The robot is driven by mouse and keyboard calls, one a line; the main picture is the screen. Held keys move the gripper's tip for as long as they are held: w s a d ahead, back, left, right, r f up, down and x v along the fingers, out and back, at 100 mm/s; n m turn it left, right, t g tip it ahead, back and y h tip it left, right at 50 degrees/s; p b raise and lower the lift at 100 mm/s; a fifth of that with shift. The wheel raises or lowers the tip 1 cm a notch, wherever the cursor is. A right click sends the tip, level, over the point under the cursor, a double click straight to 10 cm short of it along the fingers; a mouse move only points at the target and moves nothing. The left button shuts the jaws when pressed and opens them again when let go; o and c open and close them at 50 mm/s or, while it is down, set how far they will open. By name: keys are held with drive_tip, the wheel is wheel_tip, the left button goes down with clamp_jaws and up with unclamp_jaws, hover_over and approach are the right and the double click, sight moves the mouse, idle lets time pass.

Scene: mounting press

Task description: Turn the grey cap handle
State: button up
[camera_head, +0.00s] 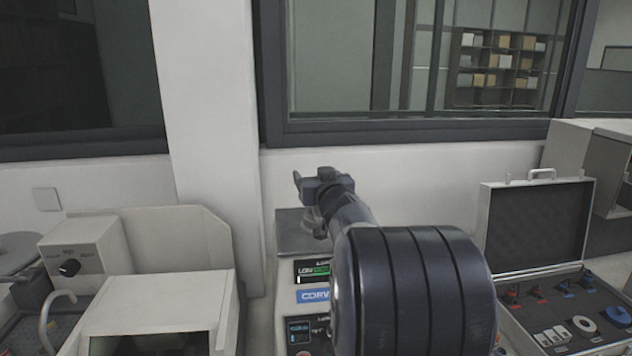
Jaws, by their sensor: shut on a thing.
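The mounting press (290,236) stands against the wall at the middle, with a grey top and a white front. My gripper (310,190) is over the press top, at the end of my dark arm. It is shut on the grey cap handle (311,221), of which only a small grey part shows below the gripper. The fingertips and most of the cap are hidden by the gripper and my arm, so the handle's angle cannot be told.
My arm covers the press's right side. An open case (535,230) with a dark foam lid and small parts lies at the right. A wall and window frame (420,131) are close behind.

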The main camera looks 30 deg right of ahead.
drive_tip(key=shift+f+h+b, duration=0.15)
drive_tip(key=shift+h+b, duration=0.35)
drive_tip(key=shift+b, duration=0.45)
drive_tip(key=shift+r+m+g+h+b, duration=0.2)
drive_tip(key=shift+m+g+h+b, duration=0.1)
drive_tip(key=shift+m+b, duration=0.2)
drive_tip(key=o, duration=1)
drive_tip(key=shift+s, duration=0.1)
drive_tip(key=p+v, duration=0.1)
drive_tip(key=v, duration=0.8)
drive_tip(key=shift+s, duration=0.15)
drive_tip(key=shift+s+a, duration=0.3)
drive_tip(key=shift+s, duration=0.35)
